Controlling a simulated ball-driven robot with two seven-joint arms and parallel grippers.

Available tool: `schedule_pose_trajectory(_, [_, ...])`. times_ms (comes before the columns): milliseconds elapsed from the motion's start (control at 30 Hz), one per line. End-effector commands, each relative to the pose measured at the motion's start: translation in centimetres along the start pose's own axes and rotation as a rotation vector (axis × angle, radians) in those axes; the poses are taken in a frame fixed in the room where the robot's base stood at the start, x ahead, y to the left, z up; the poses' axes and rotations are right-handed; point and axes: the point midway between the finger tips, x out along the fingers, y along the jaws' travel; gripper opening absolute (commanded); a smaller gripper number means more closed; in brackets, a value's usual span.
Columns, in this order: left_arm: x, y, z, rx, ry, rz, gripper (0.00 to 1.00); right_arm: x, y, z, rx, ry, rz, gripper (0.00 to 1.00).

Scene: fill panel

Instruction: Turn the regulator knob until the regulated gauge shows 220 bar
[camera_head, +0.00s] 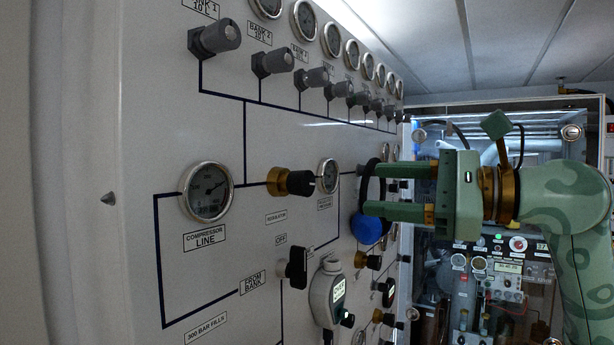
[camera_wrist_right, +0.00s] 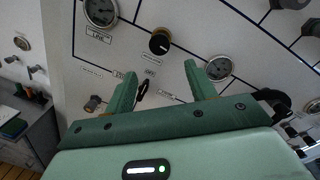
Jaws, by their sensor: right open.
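The regulator knob (camera_head: 299,182) is black on a brass collar (camera_head: 275,181) and stands out from the panel. It also shows in the right wrist view (camera_wrist_right: 160,42), beyond the fingertips. The regulated gauge (camera_head: 327,176) is a small round dial right of the knob and shows in the wrist view (camera_wrist_right: 219,68) too; its reading is too small to tell. My right gripper (camera_head: 373,188), with green fingers, is open and empty, to the right of the knob and apart from it. It also shows in the wrist view (camera_wrist_right: 160,70). My left gripper is not in view.
The compressor line gauge (camera_head: 207,192) is left of the knob. A black OFF lever (camera_head: 297,267) and a grey handset-like unit (camera_head: 326,292) are below. Grey bank valves (camera_head: 215,38) line the top. A blue disc (camera_head: 367,228) and black ring are by the fingers.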

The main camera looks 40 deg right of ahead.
Motion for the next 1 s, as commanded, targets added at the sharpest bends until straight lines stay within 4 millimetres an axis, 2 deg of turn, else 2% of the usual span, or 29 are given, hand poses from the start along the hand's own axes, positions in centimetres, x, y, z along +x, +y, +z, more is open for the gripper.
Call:
schedule_pose_trajectory(33, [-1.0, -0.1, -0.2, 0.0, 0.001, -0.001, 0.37, 1.2, -0.2, 0.3, 0.0, 0.003, 0.005, 0.56])
schedule_pose_trajectory(300, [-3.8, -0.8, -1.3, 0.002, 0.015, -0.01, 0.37, 8.0, -0.3, 0.5, -0.001, 0.003, 0.004, 0.56])
schedule_pose_trajectory(500, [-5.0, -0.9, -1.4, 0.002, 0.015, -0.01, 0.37, 11.1, -0.2, 0.3, 0.001, 0.001, 0.002, 0.56])
schedule_pose_trajectory(667, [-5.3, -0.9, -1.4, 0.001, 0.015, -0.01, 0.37, 12.0, 0.0, 0.1, 0.002, -0.001, 0.002, 0.56])
schedule_pose_trajectory(900, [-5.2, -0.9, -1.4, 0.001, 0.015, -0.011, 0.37, 12.1, 0.0, 0.0, 0.003, -0.002, 0.001, 0.56])
schedule_pose_trajectory(933, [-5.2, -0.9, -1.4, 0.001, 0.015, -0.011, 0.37, 12.1, 0.0, 0.0, 0.003, -0.002, 0.001, 0.5])
schedule_pose_trajectory(1000, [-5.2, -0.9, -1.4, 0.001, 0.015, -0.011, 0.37, 12.1, 0.0, 0.0, 0.003, -0.002, 0.001, 0.3])
